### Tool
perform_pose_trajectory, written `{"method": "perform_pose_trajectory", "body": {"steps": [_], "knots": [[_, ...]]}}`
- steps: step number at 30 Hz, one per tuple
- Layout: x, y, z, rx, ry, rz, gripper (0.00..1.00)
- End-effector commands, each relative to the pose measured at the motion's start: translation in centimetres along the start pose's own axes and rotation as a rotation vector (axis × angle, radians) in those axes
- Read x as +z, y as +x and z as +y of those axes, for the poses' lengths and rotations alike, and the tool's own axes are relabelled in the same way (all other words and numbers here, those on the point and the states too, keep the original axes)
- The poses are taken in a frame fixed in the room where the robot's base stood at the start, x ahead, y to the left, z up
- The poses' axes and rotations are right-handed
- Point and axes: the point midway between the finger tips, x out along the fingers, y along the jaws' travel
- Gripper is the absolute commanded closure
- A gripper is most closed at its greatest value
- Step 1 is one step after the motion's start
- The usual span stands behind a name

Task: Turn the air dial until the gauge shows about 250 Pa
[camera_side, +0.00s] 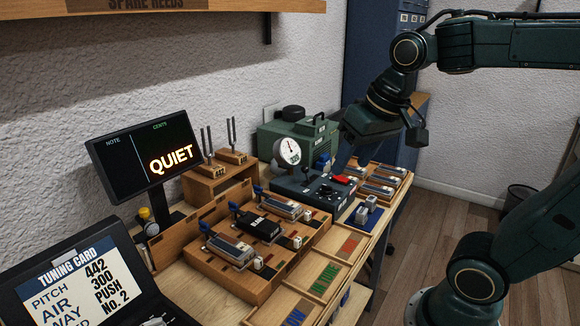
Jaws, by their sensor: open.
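The round white gauge (287,151) stands at the back left of a blue-grey air unit (290,188); its needle and digits are too small to read. Small black controls sit on top of the unit; I cannot tell for certain which is the air dial. A red part (343,180) shows at its right end. My gripper (342,158) is open, pointing down above the back right of the unit. Its fingertips are partly lost against dark things behind, and no held object is visible. I cannot tell whether it touches anything.
A green case (292,141) stands behind the unit. A wooden rack (235,262) with reed blocks is in front, and a tray of metal blocks (383,178) is at right. The display (146,154) reads "QUIET". The tuning card (72,290) shows 442, 300, PUSH, NO. 2.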

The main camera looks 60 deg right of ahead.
Motion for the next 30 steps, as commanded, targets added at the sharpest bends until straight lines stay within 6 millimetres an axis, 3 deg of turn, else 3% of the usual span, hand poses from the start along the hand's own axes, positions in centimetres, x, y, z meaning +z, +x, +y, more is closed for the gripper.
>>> {"method": "perform_pose_trajectory", "body": {"steps": [14,21,30], "knots": [[-9.9,3.5,4.1,0.108,0.473,-0.125,0.47],[-14.1,6.6,7.6,0.166,0.711,-0.177,0.47],[-17.8,11.3,13.2,0.244,1.005,-0.238,0.47]]}}
